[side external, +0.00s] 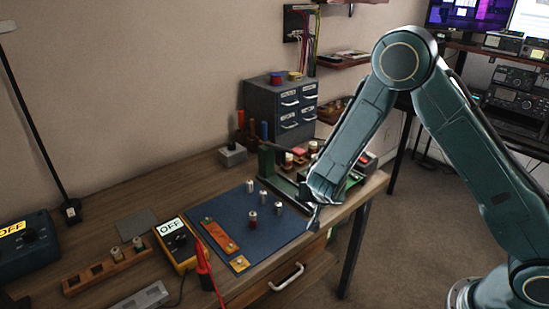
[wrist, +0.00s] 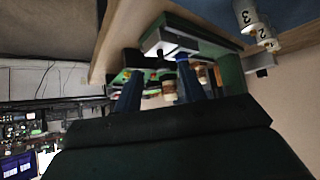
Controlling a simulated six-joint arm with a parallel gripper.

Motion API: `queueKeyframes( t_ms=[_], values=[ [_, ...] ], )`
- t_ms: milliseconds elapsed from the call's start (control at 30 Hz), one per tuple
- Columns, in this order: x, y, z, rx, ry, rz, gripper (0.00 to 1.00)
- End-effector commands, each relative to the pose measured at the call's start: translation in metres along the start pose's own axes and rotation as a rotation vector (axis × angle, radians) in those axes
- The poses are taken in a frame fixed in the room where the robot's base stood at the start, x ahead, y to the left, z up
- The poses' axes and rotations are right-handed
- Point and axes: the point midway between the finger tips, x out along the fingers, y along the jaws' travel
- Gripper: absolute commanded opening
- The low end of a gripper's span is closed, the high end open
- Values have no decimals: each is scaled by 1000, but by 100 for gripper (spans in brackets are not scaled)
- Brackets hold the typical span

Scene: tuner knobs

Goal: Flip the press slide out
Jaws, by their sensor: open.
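A green press (side external: 273,168) stands at the back right of the workbench, partly hidden behind my arm. Its slide cannot be told apart clearly in the side external view. In the wrist view, which is tilted, a green-based fixture with a grey block (wrist: 165,40) lies beyond my fingers and may be part of the press. My gripper (side external: 315,212) is at the right edge of the bench, in front of the press. Its two blue-grey fingers are spread in the wrist view (wrist: 158,82). I see nothing held between them.
Several metal knobs (side external: 263,197) stand on the blue mat (side external: 225,208); numbered ones (wrist: 245,15) show in the wrist view. A grey drawer cabinet (side external: 282,105) stands behind the press. A yellow meter (side external: 176,245) and a wooden rack (side external: 107,266) are at the left.

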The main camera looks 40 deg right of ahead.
Motion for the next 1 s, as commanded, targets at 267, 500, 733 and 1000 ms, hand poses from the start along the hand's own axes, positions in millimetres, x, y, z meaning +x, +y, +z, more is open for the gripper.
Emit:
queueKeyframes(
  t_ms=[267, 500, 733, 1000],
  values=[
    [-37, -1, 0, 0, 0, -4, 40],
    [-73, 0, 0, 0, 0, -3, 40],
    [-104, 0, 0, 0, -1, -1, 40],
    [-123, 0, 0, 1, -2, 0, 40]
  ],
)
